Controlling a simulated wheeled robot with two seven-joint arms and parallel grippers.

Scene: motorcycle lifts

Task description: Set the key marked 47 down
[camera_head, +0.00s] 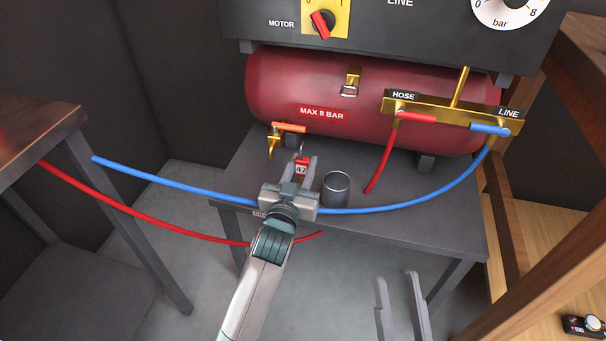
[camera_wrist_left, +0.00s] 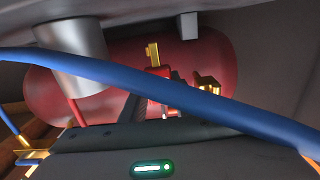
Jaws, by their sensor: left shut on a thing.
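The key marked 47 shows as a red tag (camera_head: 302,169) with dark digits, between the fingers of my left gripper (camera_head: 306,163). My left gripper is shut on it above the dark bench under the red tank; I cannot tell whether the key touches the bench. Fingers and tag partly hide each other. In the left wrist view a small red piece (camera_wrist_left: 160,72) shows between the dark fingers, partly behind the blue hose. My right gripper (camera_head: 398,278) shows only two fingers, apart and empty, at the lower edge of the head view.
A grey metal cup (camera_head: 336,188) stands close right of my left gripper. A blue hose (camera_head: 400,207) runs along the bench's front edge. An orange-handled valve (camera_head: 288,127) is just behind. The red tank (camera_head: 430,138) closes off the back. Bare bench (camera_head: 430,185) lies to the right.

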